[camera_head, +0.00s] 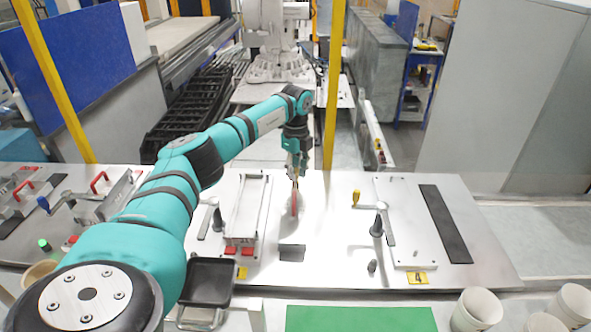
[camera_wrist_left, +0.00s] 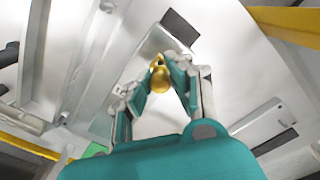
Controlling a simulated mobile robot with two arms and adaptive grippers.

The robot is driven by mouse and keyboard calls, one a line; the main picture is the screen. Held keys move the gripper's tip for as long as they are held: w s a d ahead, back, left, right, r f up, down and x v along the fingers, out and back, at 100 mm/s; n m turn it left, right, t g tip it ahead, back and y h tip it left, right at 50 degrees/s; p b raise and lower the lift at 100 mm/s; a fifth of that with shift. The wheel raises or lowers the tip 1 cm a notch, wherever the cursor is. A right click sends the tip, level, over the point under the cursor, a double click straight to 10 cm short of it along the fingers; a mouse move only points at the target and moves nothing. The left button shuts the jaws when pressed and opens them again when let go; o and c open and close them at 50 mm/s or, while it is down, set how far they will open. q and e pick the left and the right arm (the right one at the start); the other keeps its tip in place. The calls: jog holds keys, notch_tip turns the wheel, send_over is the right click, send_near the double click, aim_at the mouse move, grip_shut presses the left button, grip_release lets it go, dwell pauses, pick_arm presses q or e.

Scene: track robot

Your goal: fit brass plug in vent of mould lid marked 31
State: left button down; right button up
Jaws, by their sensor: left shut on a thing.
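My left gripper (camera_head: 296,176) hangs pointing down over the middle of the metal bench. In the left wrist view its fingers (camera_wrist_left: 161,84) are closed around the rounded brass plug (camera_wrist_left: 159,79), with brass showing between and above the tips. In the head view the plug is too small to make out in the fingers. A pale metal plate (camera_wrist_left: 150,50) lies beyond the plug in the wrist view. I cannot read a 31 anywhere, so I cannot tell which part is the marked lid, and its vent is not discernible. My right gripper is out of view.
A clamp fixture (camera_head: 247,210) with red pads stands left of the gripper. A plate with a crank (camera_head: 378,220) and yellow knob stands right. A dark block (camera_head: 291,252) lies in front. A black tray (camera_head: 208,280) and white cups (camera_head: 477,309) are near the front edge.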

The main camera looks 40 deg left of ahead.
pick_arm(q)
jog(key=shift+f, duration=0.15)
jog(key=shift+f, duration=0.25)
jog(key=shift+f, duration=0.45)
dwell(0.7)
jog(key=c, duration=1.1)
grip_release()
jog(key=shift+c, duration=0.2)
notch_tip(320, 180, up, 12)
